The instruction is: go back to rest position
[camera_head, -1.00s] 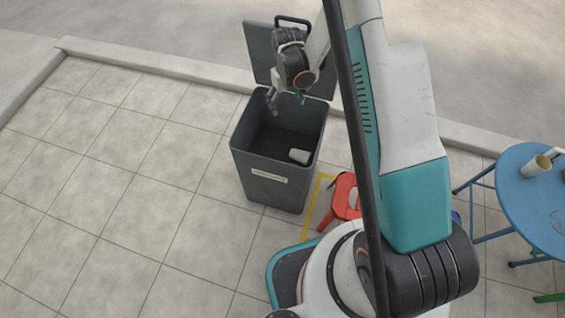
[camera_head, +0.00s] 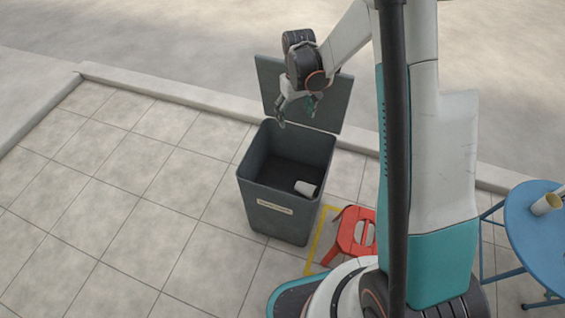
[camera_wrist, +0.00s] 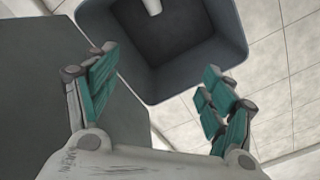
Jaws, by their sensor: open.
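My gripper (camera_head: 297,112) is open and empty, with its fingers spread. In the head view it hangs above the back rim of the dark grey bin, in front of the raised lid. The wrist view shows both teal-padded fingers (camera_wrist: 160,95) apart, with nothing between them, and the bin's open mouth beyond.
The bin (camera_head: 278,222) stands open with its lid (camera_head: 335,100) up; a white cup (camera_head: 305,188) lies inside, also partly visible in the wrist view (camera_wrist: 152,6). A red stool (camera_head: 352,250) stands beside it. A blue table (camera_head: 535,225) with a cup (camera_head: 546,204) is at right. Paving at left is clear.

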